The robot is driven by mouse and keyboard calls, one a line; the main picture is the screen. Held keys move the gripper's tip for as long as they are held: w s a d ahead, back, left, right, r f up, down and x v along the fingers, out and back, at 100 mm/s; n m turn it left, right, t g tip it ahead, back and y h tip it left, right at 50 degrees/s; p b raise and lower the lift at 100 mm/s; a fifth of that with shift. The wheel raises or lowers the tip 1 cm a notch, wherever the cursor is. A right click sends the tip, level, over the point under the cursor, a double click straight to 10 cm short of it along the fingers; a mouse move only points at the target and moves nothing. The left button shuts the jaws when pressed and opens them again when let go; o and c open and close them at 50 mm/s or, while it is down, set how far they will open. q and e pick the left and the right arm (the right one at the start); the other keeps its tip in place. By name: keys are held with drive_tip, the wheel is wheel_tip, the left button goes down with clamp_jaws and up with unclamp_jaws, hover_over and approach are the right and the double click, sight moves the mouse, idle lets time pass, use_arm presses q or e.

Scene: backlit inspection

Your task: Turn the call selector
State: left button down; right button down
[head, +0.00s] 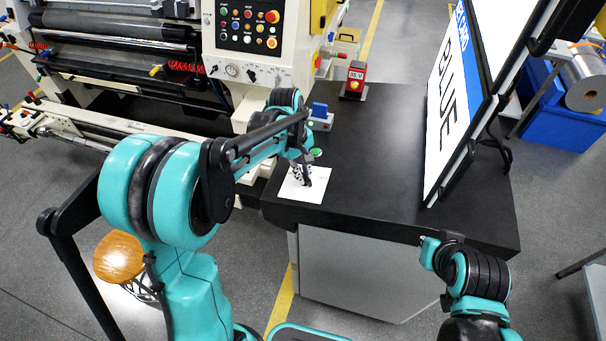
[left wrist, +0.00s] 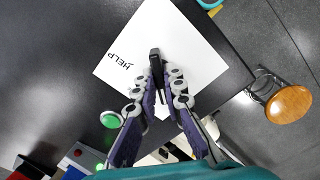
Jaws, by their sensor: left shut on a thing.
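The call selector is a black knob (left wrist: 155,57) on a white square plate (left wrist: 195,50) marked HELP. The plate (head: 313,190) also shows in the head view, flat on the left front corner of the black tabletop. My left gripper (left wrist: 158,75) points down over the plate, its two fingers closed on the knob. In the head view my left gripper (head: 303,178) stands over the plate and largely hides the knob. My right arm shows at the lower right of the head view, but its gripper is not visible.
A green button (left wrist: 111,119) sits beside the plate. A blue block (head: 319,112) and a red box marked 35 V (head: 355,78) stand farther back on the black table (head: 390,150). A large BLUE sign (head: 450,110) stands at right. A wooden stool (head: 118,256) is at left.

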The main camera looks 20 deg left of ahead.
use_arm(q)
drive_tip(key=shift+n, duration=0.6)
drive_tip(key=c, duration=1.6)
unclamp_jaws()
drive_tip(key=r, duration=0.4)
drive_tip(key=a+r, duration=0.1)
drive_tip(key=r, duration=0.3)
drive_tip(key=a+r, duration=0.1)
drive_tip(key=r, duration=0.3)
drive_tip(key=shift+f, duration=0.1)
